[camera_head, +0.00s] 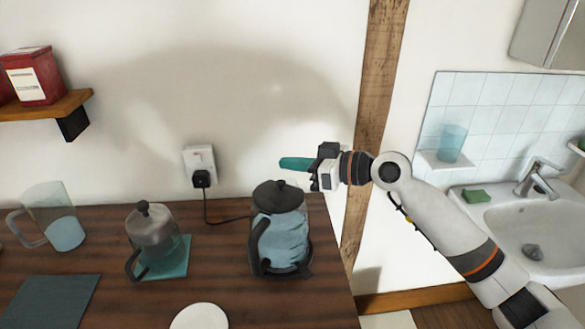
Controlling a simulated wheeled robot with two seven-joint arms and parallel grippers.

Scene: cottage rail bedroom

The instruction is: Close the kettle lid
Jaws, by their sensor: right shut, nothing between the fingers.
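The kettle (283,243) is light blue with a dark handle at its front left and stands on a dark base near the right end of the wooden counter. Its dark lid (278,196), with a small knob, lies over the top of the body. I cannot tell whether it is fully seated. My right gripper (283,163) has teal fingers, shut and empty, pointing left. It shows above and slightly right of the lid in the picture, apparently apart from it. My left gripper is not in view.
A glass jug (55,215) is far left, and a white disc (200,317) is in front. A black cord runs to a wall socket (200,160). A wooden post (376,100) rises behind my arm.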

